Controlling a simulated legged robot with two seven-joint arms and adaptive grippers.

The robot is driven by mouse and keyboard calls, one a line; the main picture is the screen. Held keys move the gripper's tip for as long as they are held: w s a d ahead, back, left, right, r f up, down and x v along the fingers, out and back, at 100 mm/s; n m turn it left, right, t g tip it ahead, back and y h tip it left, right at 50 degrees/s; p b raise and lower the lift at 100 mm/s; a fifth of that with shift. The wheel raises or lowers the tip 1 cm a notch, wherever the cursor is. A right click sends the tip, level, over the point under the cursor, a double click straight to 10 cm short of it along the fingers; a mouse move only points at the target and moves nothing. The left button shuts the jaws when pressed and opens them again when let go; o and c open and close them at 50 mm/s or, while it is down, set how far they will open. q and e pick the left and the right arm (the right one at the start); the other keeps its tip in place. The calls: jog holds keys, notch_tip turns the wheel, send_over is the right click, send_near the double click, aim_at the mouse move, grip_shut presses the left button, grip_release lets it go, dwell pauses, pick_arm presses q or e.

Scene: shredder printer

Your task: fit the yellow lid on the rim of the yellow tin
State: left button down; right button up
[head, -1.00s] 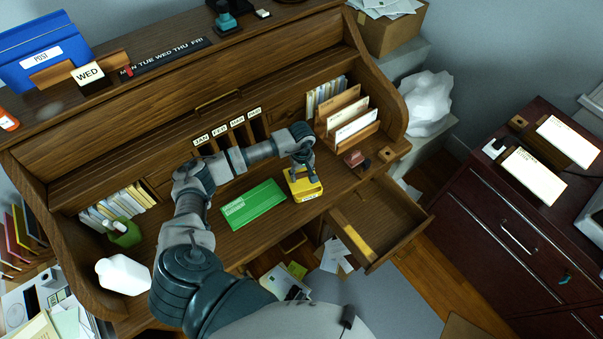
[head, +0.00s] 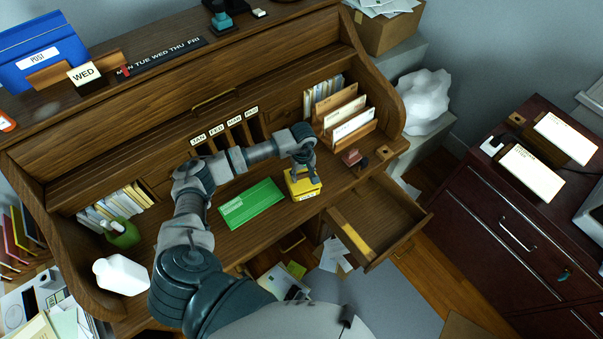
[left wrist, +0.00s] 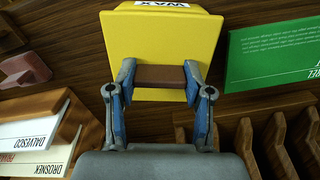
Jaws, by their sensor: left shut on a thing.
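The yellow tin (head: 304,196) stands on the desk top, just right of the green box. The yellow lid (left wrist: 160,40) covers it from above, roughly lined up with it; I cannot tell whether the lid sits fully on the rim. My left gripper (head: 303,176) is directly above. In the left wrist view the two blue-grey fingers of my left gripper (left wrist: 159,80) are shut on the lid's brown handle (left wrist: 160,76). A white label reading WAX (left wrist: 163,4) shows at the top of that view. The lid hides most of the tin there. My right gripper is not in view.
A green box (head: 252,204) lies close to the left of the tin. An open drawer (head: 378,220) juts out at the right. A letter rack (head: 348,122) and a reddish stamp (head: 351,157) stand behind and to the right. Month-labelled slots (head: 226,133) are behind my arm.

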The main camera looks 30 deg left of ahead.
pick_arm(q)
jog(key=shift+d+f+b, duration=0.2)
jog(key=shift+f+b, duration=0.15)
jog(key=shift+f, duration=0.05)
jog(key=shift+a+f+b, duration=0.25)
jog(key=shift+f+b, duration=0.15)
jog(key=shift+f, duration=0.15)
jog(key=shift+c, duration=1.9)
grip_release()
jog(key=shift+d, duration=0.1)
jog(key=shift+r, duration=0.1)
notch_tip(320, 180, up, 11)
jog(key=shift+w+r, duration=0.1)
jog(key=shift+r, duration=0.3)
jog(key=shift+d, duration=0.1)
